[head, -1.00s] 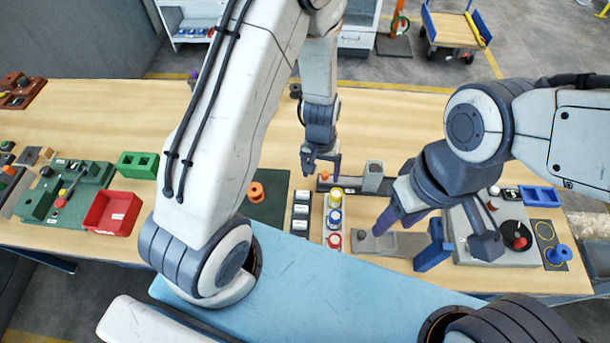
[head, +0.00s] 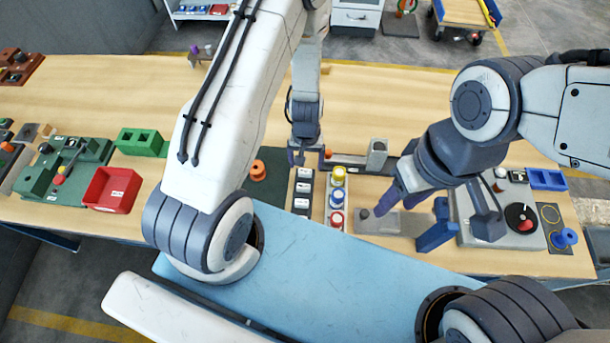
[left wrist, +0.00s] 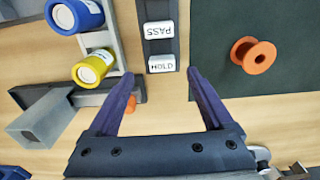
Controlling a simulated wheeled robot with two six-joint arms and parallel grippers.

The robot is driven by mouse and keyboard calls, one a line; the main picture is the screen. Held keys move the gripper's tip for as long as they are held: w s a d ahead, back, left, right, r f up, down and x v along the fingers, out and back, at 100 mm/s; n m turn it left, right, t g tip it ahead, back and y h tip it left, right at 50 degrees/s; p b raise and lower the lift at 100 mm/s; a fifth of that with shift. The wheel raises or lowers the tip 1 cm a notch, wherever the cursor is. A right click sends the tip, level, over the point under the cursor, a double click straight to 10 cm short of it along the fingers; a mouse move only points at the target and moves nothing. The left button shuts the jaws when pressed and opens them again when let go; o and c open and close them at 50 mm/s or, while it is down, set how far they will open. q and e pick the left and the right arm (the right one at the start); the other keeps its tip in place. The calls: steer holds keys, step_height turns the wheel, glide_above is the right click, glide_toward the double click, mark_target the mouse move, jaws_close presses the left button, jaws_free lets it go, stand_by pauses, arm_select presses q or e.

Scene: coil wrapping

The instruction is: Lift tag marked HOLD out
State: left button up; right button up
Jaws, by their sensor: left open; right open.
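The white tag marked HOLD (left wrist: 161,62) lies at the near end of a dark rack in the left wrist view, with the PASS tag (left wrist: 160,30) beyond it. In the head view the dark rack (head: 293,196) holds several white tags, and my left gripper (head: 305,158) is over its far end. My left gripper (left wrist: 162,74) is open and empty. Its fingertips are on either side of the HOLD end of the rack; their height above it is unclear. My right gripper (head: 392,205) is open, by a grey block (head: 376,220).
Yellow, blue (head: 336,197) and red spools stand in a pale rack right of the tags. An orange spool (left wrist: 253,55) sits on a dark green mat to the other side. A grey square post (head: 377,153) and a blue block (head: 437,228) stand further right.

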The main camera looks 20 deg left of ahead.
mark_target(305, 171)
arm_select(q)
step_height(305, 171, down, 5)
steer(key=b, duration=0.4)
steer(key=shift+a, duration=0.15)
steer(key=shift+r, duration=0.1)
steer(key=shift+c, duration=0.3)
jaws_close()
steer(key=shift+r, duration=0.1)
